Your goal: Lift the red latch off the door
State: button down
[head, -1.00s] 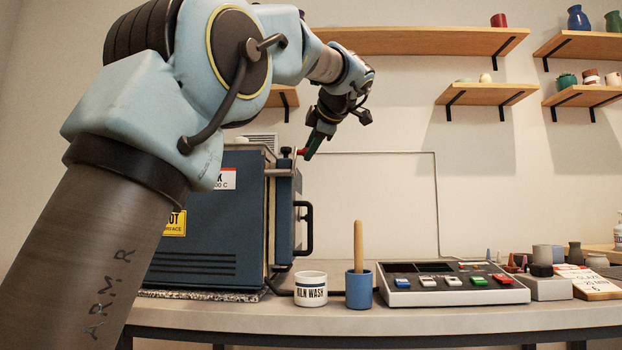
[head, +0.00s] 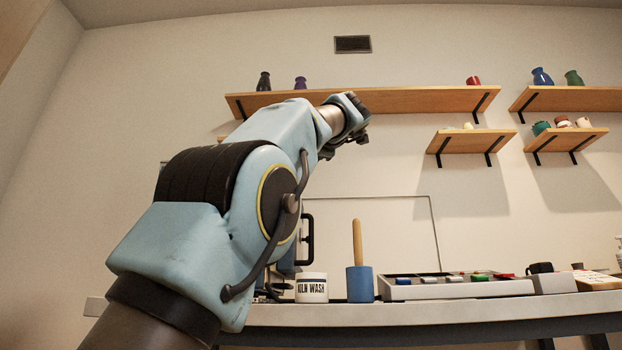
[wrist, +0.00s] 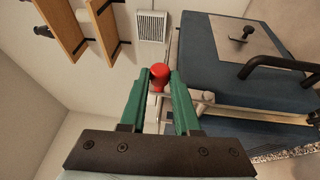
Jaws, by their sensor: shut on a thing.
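The red latch (wrist: 160,74) shows as a red knob between the tips of my gripper's green fingers (wrist: 160,78) in the wrist view. My gripper is shut on it. A pale metal bar (wrist: 200,97) runs right from near the knob towards the door; I cannot tell whether the latch still touches it. The blue kiln (wrist: 225,50) with a black door handle (wrist: 280,65) lies right of the fingers. In the head view the same handle (head: 308,240) shows just past my arm, which hides most of the kiln. The fingers and latch do not show there.
Wooden shelves (head: 400,100) hang on the wall behind.

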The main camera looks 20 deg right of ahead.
jog(key=b, duration=0.2)
jog(key=t+b, duration=0.1)
jog(key=shift+s+a+f+n+b, duration=0.15)
jog(key=shift+s+f+n+b, duration=0.15)
jog(key=shift+s+f+b, duration=0.1)
jog(key=shift+r+t, duration=0.15)
jog(key=shift+t, duration=0.25)
jog(key=c, duration=0.6)
grip_release()
jog(key=shift+s, duration=0.1)
jog(key=b+v, duration=0.6)
jog(key=v, duration=0.4)
jog(key=shift+s, duration=0.4)
